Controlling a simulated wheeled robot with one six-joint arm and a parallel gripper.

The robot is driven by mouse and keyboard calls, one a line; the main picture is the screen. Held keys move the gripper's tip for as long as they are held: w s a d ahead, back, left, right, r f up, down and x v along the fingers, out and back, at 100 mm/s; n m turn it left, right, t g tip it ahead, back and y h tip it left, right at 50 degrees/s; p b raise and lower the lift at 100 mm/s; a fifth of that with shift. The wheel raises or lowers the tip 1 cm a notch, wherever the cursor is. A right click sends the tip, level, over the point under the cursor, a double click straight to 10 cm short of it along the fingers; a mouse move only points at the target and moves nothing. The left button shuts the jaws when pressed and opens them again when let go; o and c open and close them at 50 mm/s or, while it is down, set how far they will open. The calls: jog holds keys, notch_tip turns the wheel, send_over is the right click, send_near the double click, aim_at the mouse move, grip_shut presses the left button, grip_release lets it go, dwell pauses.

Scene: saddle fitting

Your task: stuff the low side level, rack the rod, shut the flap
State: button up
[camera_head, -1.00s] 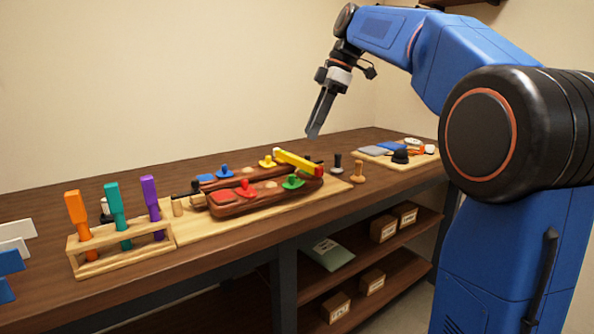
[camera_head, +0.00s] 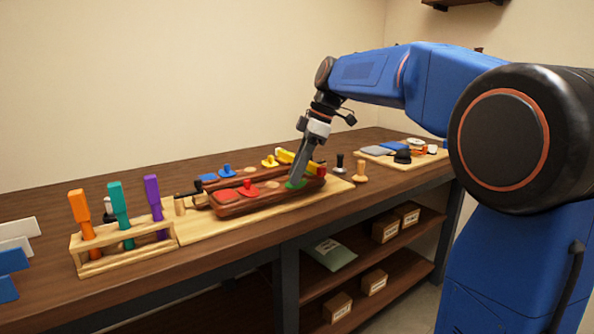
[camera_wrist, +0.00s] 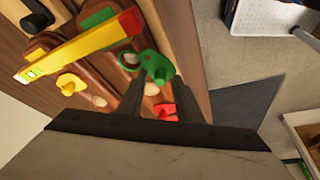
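Two brown padded panels lie side by side on a pale board: the near panel (camera_head: 262,203) and the far panel (camera_head: 240,179). The near one carries a red tab (camera_head: 248,187) and a green tab (camera_wrist: 156,66); the far one a blue tab (camera_head: 226,170) and a yellow tab (camera_head: 268,161). The yellow rod (camera_wrist: 75,46), with a small vial and a red end, lies across both panels. My gripper (camera_wrist: 159,82) is low over the near panel, fingers apart, close to the green tab. Whether they touch it I cannot tell. I cannot pick out the flap with certainty.
A wooden rack (camera_head: 125,245) at front left holds orange, teal and purple-handled tools. Small pegs stand right of the panels, including a tan one (camera_head: 360,172). A board (camera_head: 375,159) with pads and a dark domed item is farther right. Shelves lie below the bench.

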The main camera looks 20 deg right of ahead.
grip_shut()
jog(key=shift+a+m, duration=0.1)
jog(key=shift+m, duration=0.2)
jog(key=m, duration=0.1)
jog(key=m+t, duration=0.1)
jog(key=m, duration=0.1)
jog(key=shift+w+a+m+t+h, duration=0.25)
jog(key=shift+w+m+t+h, duration=0.05)
jog(key=shift+w, duration=0.1)
jog(key=m, duration=0.2)
jog(key=w+m+t+h, duration=0.1)
jog(key=m, duration=0.2)
jog(key=shift+w+a+h, duration=0.1)
jog(key=shift+w+h, duration=0.05)
jog(key=shift+h, duration=0.15)
jog(key=m, duration=0.2)
jog(key=w+m+h, duration=0.1)
jog(key=m, duration=0.1)
jog(key=m+t+h, duration=0.1)
jog(key=m, duration=0.1)
jog(key=shift+w+d+m, duration=0.25)
jog(key=shift+m, duration=0.15)
jog(key=m, duration=0.1)
jog(key=m+h, duration=0.1)
jog(key=m, duration=0.1)
jog(key=d+m+h, duration=0.1)
jog(key=shift+w+m, duration=0.4)
jog(key=shift+g, duration=0.4)
